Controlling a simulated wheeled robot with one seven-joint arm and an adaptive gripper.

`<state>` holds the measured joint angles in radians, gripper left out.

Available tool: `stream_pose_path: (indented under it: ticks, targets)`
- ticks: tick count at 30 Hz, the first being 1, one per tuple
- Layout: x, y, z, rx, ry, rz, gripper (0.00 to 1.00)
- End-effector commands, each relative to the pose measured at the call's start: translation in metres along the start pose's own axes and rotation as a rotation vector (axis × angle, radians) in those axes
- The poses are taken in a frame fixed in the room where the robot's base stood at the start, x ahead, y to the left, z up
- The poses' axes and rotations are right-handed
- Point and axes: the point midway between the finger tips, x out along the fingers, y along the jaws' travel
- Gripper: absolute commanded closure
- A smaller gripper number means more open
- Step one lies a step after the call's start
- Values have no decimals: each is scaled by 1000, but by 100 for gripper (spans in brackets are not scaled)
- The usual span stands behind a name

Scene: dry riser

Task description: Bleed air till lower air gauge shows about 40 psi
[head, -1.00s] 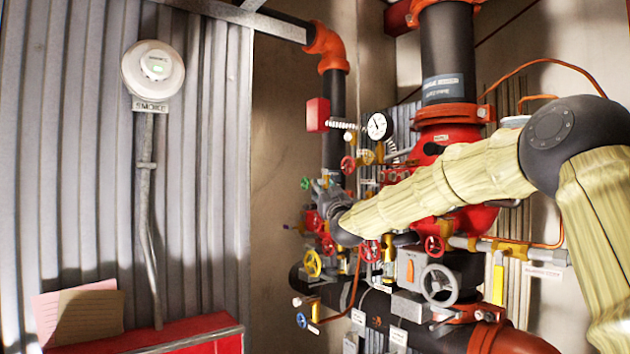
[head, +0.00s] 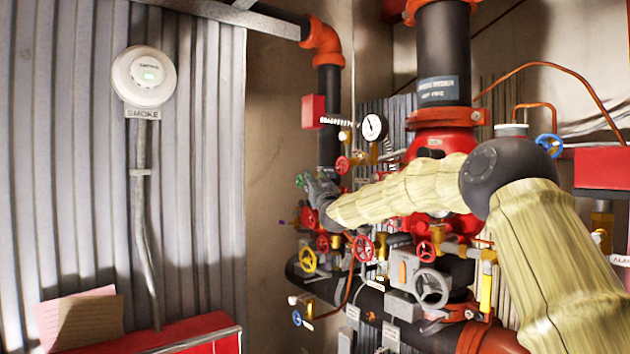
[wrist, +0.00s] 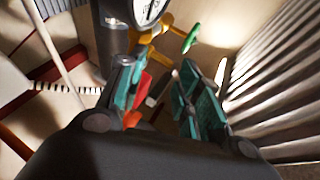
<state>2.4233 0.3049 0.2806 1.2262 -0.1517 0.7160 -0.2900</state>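A round white-faced gauge (head: 374,127) stands on the piping in the head view. I cannot tell whether it is the lower air gauge, and its reading is too small to make out. Part of a gauge (wrist: 150,8) also shows at the top of the wrist view, cut off by the frame edge. A small green handle (wrist: 191,38) on a brass fitting (wrist: 150,36) lies beyond my fingertips. A green handle (head: 300,181) also shows left of my gripper (head: 322,190) in the head view. In the wrist view my gripper (wrist: 160,80) is open, with nothing clearly between its teal-padded fingers.
Red handwheels (head: 362,248), a yellow handwheel (head: 308,261) and a grey handwheel (head: 432,287) crowd below my forearm. A blue handwheel (head: 548,146) and a red box (head: 602,168) stand at right. A smoke detector (head: 144,79) hangs on the corrugated wall.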

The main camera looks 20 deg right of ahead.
Motion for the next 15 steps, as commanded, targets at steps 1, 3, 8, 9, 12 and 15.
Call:
stream_pose_path:
  ticks: [1, 3, 8, 9, 12, 15]
  targets:
    - [0, 0, -1, 0, 1, 0, 65]
    - [0, 1, -1, 0, 1, 1, 69]
    - [0, 2, -2, 0, 2, 2, 98]
    - [-1, 3, -2, 0, 2, 3, 100]
    - [-1, -2, -2, 0, 2, 2, 100]
    - [-1, 1, -1, 0, 4, 3, 100]
